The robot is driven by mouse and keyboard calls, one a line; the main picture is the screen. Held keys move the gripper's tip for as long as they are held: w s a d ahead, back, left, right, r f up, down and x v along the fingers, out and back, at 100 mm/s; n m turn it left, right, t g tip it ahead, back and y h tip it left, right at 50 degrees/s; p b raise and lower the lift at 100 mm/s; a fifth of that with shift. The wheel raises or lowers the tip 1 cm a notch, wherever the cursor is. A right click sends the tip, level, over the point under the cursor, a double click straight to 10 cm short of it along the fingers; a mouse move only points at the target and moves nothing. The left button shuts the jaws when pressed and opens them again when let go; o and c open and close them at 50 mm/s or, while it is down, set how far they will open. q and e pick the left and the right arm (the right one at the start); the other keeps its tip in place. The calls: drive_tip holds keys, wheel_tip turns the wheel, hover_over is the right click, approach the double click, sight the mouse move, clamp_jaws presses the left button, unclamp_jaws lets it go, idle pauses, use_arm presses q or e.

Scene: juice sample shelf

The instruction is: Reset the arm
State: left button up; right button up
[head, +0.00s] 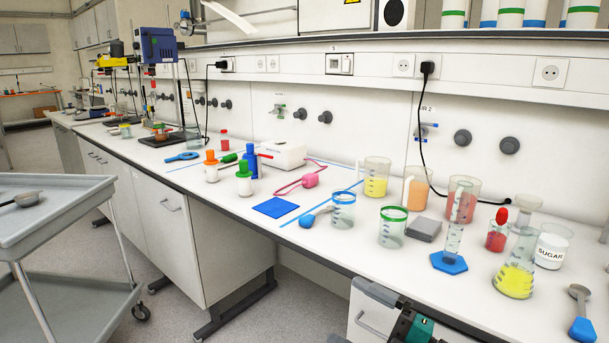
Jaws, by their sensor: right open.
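My right gripper (362,312) is at the bottom edge of the head view, in front of the bench's front edge and below the level of the top. It is open and I see nothing held in it. Dark and teal parts of my right arm show just beside it, and the picture's edge cuts them off. My left gripper is not in view.
The white bench (235,237) carries beakers, including a blue-rimmed one (343,212) and a green-rimmed one (392,228) near the front edge. A yellow flask (515,278) and a sugar jar (552,246) stand right. A grey cart (60,225) is left. Floor between is clear.

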drive_tip(key=s+d+f+m+h, duration=0.4)
drive_tip(key=s+f+m+h, duration=0.3)
drive_tip(key=f+m, duration=0.3)
drive_tip(key=s+d+f+m+h, duration=0.5)
drive_tip(key=s+f+m+h, duration=0.2)
drive_tip(key=s+f+m, duration=0.2)
wheel_tip(320, 180, down, 4)
drive_tip(key=m, duration=0.2)
drive_tip(key=shift+s+d+f+m, duration=0.2)
drive_tip(key=shift+s+f+m, duration=0.1)
drive_tip(key=shift+s, duration=0.1)
